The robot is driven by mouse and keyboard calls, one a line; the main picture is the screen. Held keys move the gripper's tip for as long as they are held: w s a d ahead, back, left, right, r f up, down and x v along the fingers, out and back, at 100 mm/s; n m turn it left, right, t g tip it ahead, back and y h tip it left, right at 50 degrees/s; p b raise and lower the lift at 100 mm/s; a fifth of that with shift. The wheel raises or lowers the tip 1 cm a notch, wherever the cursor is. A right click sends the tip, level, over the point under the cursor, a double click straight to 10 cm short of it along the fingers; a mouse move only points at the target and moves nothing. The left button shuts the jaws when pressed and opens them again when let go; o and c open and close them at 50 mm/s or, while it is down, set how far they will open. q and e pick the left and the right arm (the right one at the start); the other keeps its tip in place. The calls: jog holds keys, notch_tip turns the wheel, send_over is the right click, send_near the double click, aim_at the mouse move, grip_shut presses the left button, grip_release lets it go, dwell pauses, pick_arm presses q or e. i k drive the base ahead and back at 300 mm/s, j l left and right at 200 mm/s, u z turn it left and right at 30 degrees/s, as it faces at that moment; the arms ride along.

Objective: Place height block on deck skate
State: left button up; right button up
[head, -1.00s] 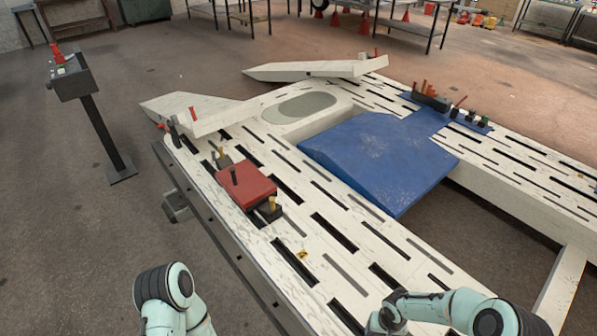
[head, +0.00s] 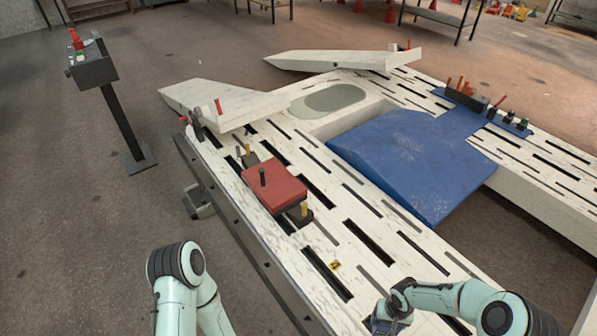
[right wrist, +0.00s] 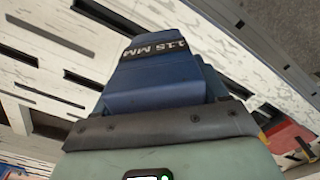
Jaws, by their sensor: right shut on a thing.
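The deck skate (head: 272,186) has a red top plate, a black upright post and dark ends with yellow knobs. It sits on the near left part of the white slotted bench (head: 335,222). My right gripper (head: 388,321) is low in the head view, nearer to me and to the right of the skate. In the right wrist view, it is shut on a blue height block (right wrist: 150,85) with a dark band reading "115 MM". The block is mostly cut off or hidden in the head view. My left arm shows, but its gripper does not.
A blue sloped pad (head: 410,165) covers the middle of the bench. Tools stand on a blue mat (head: 470,115) at the far right. A control post (head: 115,115) stands on the floor at left. A small yellow tag (head: 335,265) lies near the skate.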

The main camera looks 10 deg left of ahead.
aim_at(275, 179)
jog(key=i+j, duration=0.25)
jog(key=j, duration=0.2)
jog(key=i+j, duration=0.25)
jog(key=j, duration=0.2)
jog(key=i+j, duration=0.25)
jog(key=j, duration=0.25)
jog(key=i+j, duration=0.3)
jog(key=j, duration=0.15)
jog(key=i+j, duration=0.25)
jog(key=j, duration=0.2)
jog(key=i+j, duration=0.25)
jog(key=j, duration=0.2)
jog(key=i+j, duration=0.25)
jog(key=j, duration=0.2)
jog(key=i+j, duration=0.25)
jog(key=j, duration=0.2)
